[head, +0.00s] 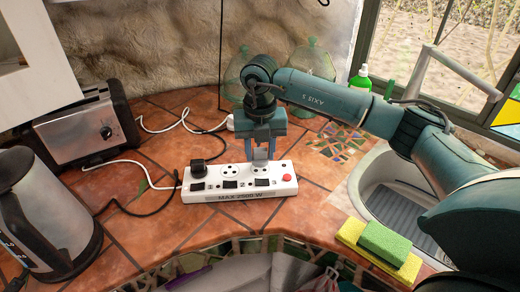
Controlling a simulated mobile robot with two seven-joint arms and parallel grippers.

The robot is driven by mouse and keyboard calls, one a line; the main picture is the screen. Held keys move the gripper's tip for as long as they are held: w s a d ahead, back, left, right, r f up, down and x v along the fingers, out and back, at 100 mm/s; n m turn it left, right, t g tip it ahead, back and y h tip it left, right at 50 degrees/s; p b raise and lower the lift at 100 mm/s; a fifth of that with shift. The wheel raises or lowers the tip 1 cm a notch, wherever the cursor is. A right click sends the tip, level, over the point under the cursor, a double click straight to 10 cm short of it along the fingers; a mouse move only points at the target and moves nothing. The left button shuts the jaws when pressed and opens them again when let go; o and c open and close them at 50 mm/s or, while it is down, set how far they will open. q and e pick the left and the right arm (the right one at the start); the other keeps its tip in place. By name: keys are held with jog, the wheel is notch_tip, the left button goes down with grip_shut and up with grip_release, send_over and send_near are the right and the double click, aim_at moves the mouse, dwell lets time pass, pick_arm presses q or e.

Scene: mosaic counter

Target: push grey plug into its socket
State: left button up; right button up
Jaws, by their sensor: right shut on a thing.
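The white power strip (240,193) lies on the tiled counter, with a row of sockets and switches on top and a red button at its right end. A black plug (198,168) sits in the left socket. The middle socket (228,171) is empty. My right gripper (263,156) points down at the right socket (260,171), shut on a small grey thing that I take to be the grey plug (262,154). The fingers mostly hide it, and I cannot tell whether it touches the socket. My left gripper is not in view.
A toaster (80,128) and a kettle (45,215) stand at left, with white and black cords across the counter. Glass jugs (313,62) stand behind my right arm. A sink (385,170) and a green-yellow sponge (385,243) are at right.

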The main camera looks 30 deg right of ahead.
jog(key=shift+f+b, duration=0.85)
jog(key=shift+f, duration=0.3)
dwell(0.8)
jog(key=o, duration=1)
